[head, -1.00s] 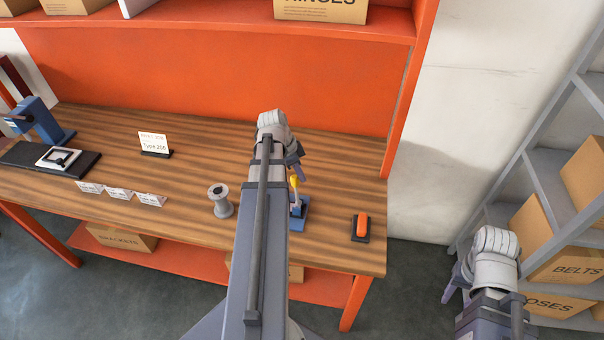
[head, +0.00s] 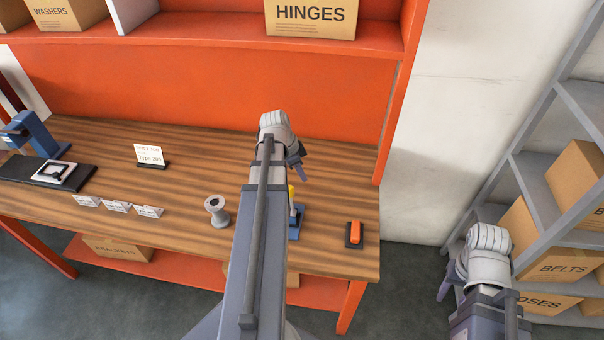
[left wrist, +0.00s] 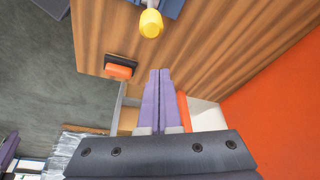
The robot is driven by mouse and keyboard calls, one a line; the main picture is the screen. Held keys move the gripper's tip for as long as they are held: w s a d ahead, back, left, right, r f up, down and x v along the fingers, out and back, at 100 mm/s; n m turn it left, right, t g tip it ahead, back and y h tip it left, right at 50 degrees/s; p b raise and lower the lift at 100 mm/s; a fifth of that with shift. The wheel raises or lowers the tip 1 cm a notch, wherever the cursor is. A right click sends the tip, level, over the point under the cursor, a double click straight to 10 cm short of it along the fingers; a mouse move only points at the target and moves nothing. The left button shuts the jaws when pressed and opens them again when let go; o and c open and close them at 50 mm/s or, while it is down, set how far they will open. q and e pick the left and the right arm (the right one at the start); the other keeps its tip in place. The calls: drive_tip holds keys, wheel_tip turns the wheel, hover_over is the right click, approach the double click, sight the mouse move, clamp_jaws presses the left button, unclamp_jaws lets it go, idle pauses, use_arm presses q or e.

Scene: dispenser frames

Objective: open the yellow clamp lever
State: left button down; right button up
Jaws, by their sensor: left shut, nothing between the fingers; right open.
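The clamp's yellow lever (head: 291,194) stands roughly upright on a blue base (head: 297,222) near the table's front right. My left arm partly hides both in the head view. In the left wrist view, the lever's rounded yellow end (left wrist: 151,23) is at the top, with part of the blue base (left wrist: 170,7) behind it. My left gripper (head: 299,168) is above and behind the lever in the head view. Its purple fingers (left wrist: 160,72) are shut and empty, apart from the lever. My right gripper (head: 443,292) is open and empty, off the table to the right.
An orange block on a black base (head: 355,234) is right of the clamp. A grey spool (head: 217,210) stands left of my arm. Small label cards (head: 116,206) and a sign (head: 149,155) are further left. An orange panel (head: 200,90) backs the table (head: 190,180).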

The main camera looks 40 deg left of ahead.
use_arm(q)
drive_tip(key=p+v, duration=0.2)
drive_tip(key=v, duration=0.1)
drive_tip(key=p+v, duration=0.2)
drive_tip(key=shift+s+a+r, duration=0.15)
drive_tip(key=shift+a+r, duration=0.1)
drive_tip(key=shift+r, duration=0.1)
use_arm(e)
wheel_tip(320, 180, up, 5)
drive_tip(key=shift+r, duration=0.2)
